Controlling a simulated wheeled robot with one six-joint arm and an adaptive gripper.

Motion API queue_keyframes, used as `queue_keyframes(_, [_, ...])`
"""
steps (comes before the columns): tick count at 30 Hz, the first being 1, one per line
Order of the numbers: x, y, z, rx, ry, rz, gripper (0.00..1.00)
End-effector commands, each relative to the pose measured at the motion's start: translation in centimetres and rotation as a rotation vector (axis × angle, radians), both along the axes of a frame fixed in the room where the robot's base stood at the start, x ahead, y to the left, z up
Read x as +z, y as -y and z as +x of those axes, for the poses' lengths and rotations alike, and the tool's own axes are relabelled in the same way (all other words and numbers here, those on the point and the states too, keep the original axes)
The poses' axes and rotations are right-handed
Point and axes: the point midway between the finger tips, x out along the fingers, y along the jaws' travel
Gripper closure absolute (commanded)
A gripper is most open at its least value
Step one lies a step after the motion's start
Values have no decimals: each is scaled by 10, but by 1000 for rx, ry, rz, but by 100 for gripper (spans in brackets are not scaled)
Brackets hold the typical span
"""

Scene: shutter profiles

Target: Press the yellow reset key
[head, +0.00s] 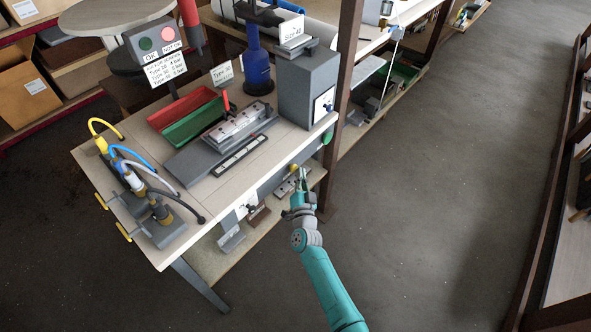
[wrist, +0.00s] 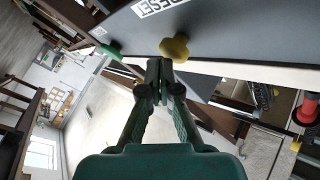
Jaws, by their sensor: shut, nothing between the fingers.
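The yellow reset key (wrist: 174,47) is a rounded knob on a dark grey panel (wrist: 225,35) in the wrist view, beside a white "RESET" label (wrist: 158,6). In the head view the yellow key (head: 293,168) is small, on the table's front side just above my gripper (head: 301,176). In the wrist view my gripper (wrist: 159,68) is shut and empty. Its fingertips are just below and slightly left of the key in the picture. I cannot tell whether they touch it.
A green knob (wrist: 110,48) is left of the yellow key in the wrist view; it also shows in the head view (head: 327,137). A grey box (head: 305,88) stands on the table above. A lower shelf (head: 262,225) is under the table. Open floor (head: 440,200) lies right.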

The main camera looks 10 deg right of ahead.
Motion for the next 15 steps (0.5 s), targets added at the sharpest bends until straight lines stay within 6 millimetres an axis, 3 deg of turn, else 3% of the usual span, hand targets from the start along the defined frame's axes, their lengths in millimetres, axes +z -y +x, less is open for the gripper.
queue_keyframes(15, [1,-3,5,0,1,0,100])
